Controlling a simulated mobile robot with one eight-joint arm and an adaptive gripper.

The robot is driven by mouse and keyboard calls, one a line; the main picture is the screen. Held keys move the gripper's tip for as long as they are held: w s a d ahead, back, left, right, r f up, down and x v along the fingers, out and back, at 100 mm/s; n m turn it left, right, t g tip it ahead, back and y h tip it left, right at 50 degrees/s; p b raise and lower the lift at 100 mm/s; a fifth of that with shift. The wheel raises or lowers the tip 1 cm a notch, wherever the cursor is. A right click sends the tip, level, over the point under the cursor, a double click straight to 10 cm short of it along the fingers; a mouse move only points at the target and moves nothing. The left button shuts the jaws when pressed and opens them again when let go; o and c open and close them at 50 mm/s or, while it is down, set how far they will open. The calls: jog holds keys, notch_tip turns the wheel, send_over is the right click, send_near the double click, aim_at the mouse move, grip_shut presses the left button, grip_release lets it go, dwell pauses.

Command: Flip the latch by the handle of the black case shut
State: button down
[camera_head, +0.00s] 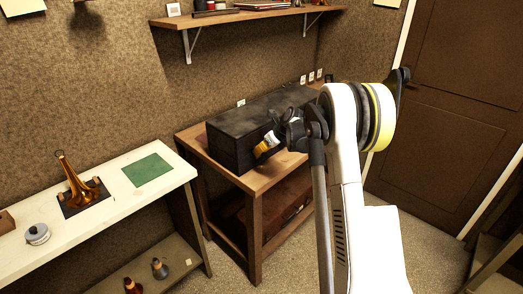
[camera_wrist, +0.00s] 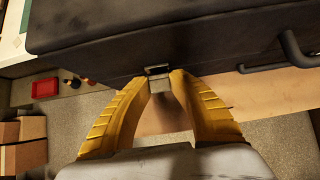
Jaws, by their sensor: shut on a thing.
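The black case (camera_head: 232,146) lies closed on a wooden side table. Its dark front face (camera_wrist: 130,55) fills the top of the wrist view. A small metal latch (camera_wrist: 158,77) is on the case's lower edge in that view, to the left of the black handle (camera_wrist: 285,62). My gripper (camera_wrist: 163,76) is at the latch, its two yellow fingers shut on it, one tip on each side. In the head view my gripper (camera_head: 262,150) is at the case's front side, and my arm hides the case's right part. Whether the latch is fastened cannot be told.
The wooden table (camera_head: 190,138) has bare top in front of the case. A white bench (camera_head: 110,217) with a brass horn bell (camera_head: 78,188) and green mat (camera_head: 147,170) stands at left. A wall shelf (camera_head: 235,17) hangs above the case.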

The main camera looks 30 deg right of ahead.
jog(key=c, duration=1.2)
grip_release()
jog(key=shift+f, duration=0.1)
jog(key=v, duration=1.2)
